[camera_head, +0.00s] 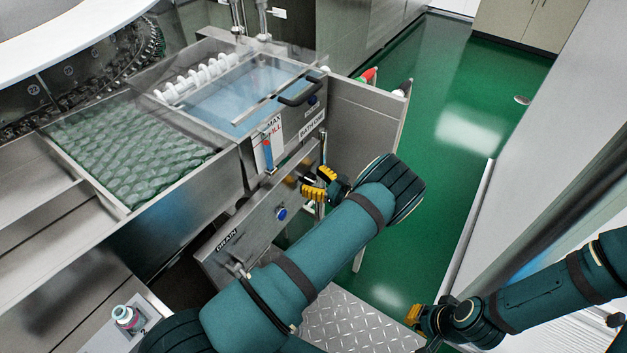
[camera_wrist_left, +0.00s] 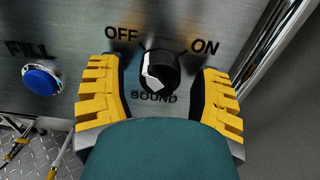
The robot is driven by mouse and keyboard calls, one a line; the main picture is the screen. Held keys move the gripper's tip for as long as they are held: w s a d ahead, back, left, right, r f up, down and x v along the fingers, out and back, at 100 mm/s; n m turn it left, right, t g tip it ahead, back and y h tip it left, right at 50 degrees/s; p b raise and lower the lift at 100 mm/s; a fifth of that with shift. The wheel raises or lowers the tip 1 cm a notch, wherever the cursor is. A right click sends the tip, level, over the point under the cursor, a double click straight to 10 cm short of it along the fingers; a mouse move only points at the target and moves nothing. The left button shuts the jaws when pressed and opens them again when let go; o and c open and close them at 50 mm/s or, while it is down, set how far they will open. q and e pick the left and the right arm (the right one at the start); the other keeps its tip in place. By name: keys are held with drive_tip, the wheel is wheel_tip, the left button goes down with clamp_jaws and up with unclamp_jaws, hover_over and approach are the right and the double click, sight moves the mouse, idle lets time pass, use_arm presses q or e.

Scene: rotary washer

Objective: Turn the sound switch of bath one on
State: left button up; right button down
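The sound switch (camera_wrist_left: 160,70) is a round black knob with a white pointer on a steel panel, seen in the left wrist view. OFF is printed at its upper left, ON at its upper right and SOUND below. The white pointer lies on the knob's left side, towards OFF. My left gripper (camera_head: 318,186) is open, its yellow fingers on either side of the knob with gaps showing in the left wrist view. In the head view I cannot make out the knob at the gripper. My right gripper (camera_head: 420,316) is at the lower right, away from the panel; its opening is unclear.
A blue FILL button (camera_wrist_left: 41,80) sits left of the knob; a blue button (camera_head: 281,213) also shows on the front panel. Bath one (camera_head: 225,100) holds water under a clear lid with a black handle (camera_head: 300,92). A steel side panel (camera_head: 365,125) stands right; green floor is clear beyond.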

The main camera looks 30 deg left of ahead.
use_arm(q)
clamp_jaws()
drive_tip(key=shift+m, duration=0.4)
drive_tip(key=m+b, duration=0.1)
drive_tip(key=m, duration=0.1)
drive_tip(key=shift+m, duration=0.4)
drive_tip(key=m, duration=0.4)
drive_tip(key=shift+m+b, duration=0.3)
drive_tip(key=m, duration=0.4)
drive_tip(key=shift+m, duration=0.3)
drive_tip(key=m, duration=0.4)
drive_tip(key=shift+m, duration=0.7)
